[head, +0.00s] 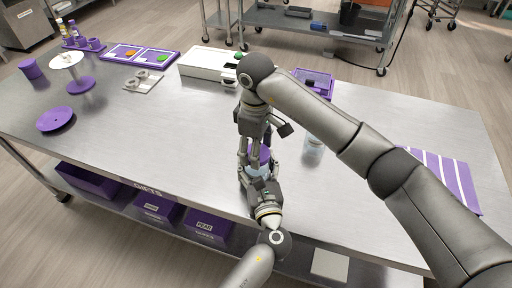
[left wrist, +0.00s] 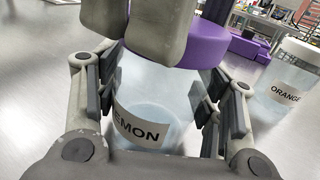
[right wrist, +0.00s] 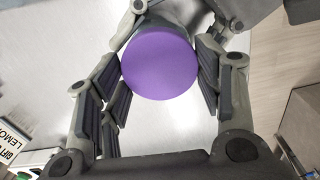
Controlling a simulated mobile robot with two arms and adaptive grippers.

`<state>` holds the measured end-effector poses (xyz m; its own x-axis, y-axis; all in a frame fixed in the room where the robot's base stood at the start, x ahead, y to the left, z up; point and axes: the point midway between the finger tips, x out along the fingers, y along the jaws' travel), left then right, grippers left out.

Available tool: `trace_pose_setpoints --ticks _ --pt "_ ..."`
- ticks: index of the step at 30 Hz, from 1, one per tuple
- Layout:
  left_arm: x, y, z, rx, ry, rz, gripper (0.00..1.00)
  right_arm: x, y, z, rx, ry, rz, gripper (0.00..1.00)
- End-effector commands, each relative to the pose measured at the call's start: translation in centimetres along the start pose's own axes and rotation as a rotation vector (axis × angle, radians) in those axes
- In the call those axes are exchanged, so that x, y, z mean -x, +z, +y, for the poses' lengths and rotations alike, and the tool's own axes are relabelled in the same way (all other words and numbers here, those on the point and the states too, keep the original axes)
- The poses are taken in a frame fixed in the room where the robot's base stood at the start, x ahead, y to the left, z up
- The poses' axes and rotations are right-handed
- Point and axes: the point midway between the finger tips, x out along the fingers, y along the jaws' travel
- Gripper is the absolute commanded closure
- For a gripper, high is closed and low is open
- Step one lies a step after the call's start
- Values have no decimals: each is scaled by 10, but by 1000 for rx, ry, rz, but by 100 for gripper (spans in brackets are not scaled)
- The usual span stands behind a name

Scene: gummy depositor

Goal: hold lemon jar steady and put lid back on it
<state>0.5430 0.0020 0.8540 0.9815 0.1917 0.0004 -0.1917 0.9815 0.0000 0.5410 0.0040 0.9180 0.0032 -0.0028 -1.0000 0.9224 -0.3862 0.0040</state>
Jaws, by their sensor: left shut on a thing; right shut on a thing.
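The lemon jar (left wrist: 142,122), clear with a white label partly reading "EMON", stands upright between the fingers of my left gripper (left wrist: 160,88), which is shut on it. In the head view the jar is mostly hidden by the grippers. The round purple lid (right wrist: 161,62) is between the fingers of my right gripper (right wrist: 160,75), which is shut on it from above. The lid also shows in the head view (head: 259,155), directly over the jar. Right fingers block the rim in the left wrist view, so I cannot tell whether the lid touches it.
An orange jar (left wrist: 286,85) with a pale top stands to the right. A white machine (head: 208,63) and a purple tray (head: 314,80) are behind. A purple-striped mat (head: 446,175) lies at right. The table's left front (head: 150,140) is clear.

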Motion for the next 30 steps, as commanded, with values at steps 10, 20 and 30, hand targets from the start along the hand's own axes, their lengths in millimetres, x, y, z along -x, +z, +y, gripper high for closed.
trace_pose_setpoints --ticks 10,20,30 --pt "2 -2 -3 -1 -8 5 100 2 0 1 -43 -2 6 49" --pt "2 -2 -2 -1 -6 5 100 1 1 1 -42 -3 3 18" --pt "1 -2 -1 -1 -3 4 100 6 1 1 -42 -3 2 18"
